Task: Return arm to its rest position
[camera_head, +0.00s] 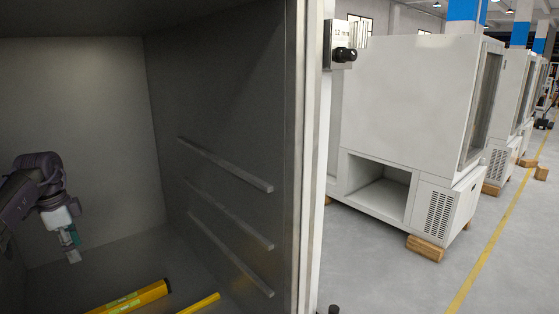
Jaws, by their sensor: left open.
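My left arm comes in from the left edge, inside the grey chamber (95,90). My left gripper (73,256) hangs at the end of it, pointing down, above the chamber floor on the left. It is open, and I see nothing held in it. A yellow bar-shaped object (135,299) lies on the chamber floor to the right of and nearer than the gripper, apart from it. A second thin yellow piece (200,303) lies further right. My right gripper is not in this view.
Several shelf rails (228,164) stick out from the chamber's right wall. The chamber's front edge (306,160) stands upright in the middle of the picture. Outside, a white cabinet (405,100) stands on wooden blocks (425,248), beside a yellow floor line (490,240).

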